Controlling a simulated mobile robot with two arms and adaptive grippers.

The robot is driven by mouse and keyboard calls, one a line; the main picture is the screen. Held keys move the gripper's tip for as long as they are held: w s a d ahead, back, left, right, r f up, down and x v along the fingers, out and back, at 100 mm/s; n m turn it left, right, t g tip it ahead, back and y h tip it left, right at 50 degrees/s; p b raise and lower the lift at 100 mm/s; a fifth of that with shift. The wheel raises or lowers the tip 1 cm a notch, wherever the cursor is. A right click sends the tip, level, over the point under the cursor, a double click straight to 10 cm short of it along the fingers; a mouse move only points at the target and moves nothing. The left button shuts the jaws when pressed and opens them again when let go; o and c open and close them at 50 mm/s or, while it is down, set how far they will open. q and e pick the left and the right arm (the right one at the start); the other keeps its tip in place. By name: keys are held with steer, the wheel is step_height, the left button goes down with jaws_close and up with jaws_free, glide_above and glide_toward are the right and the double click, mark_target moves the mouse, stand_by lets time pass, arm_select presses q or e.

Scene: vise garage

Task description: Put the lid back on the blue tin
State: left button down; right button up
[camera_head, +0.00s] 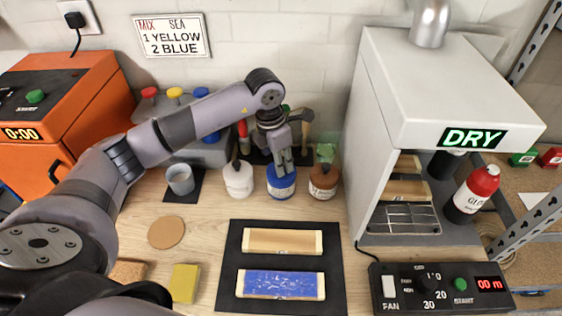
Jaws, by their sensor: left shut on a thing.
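The blue tin (281,191) stands upright at the back of the bench, between a white tin (239,181) and a brown tin (324,182). My left gripper (283,168) points down right over it. Its fingers are shut on the blue lid (280,178) at the top of the tin. The fingers partly cover the lid, and I cannot tell whether it sits fully flat on the rim. My right gripper is not in view.
A grey cup (180,179) stands left of the tins. A black mat (237,300) with two wood pieces lies in front. The white drying cabinet (365,120) rises close on the right, an orange oven (70,85) on the left. A round disc (166,232) and yellow sponge (184,283) lie front left.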

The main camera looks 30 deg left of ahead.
arm_select(q)
steer(key=shift+f+b, duration=0.15)
steer(key=shift+b, duration=0.15)
stand_by(0.8)
stand_by(0.6)
steer(key=c, duration=1.4)
jaws_free()
steer(key=o, duration=0.5)
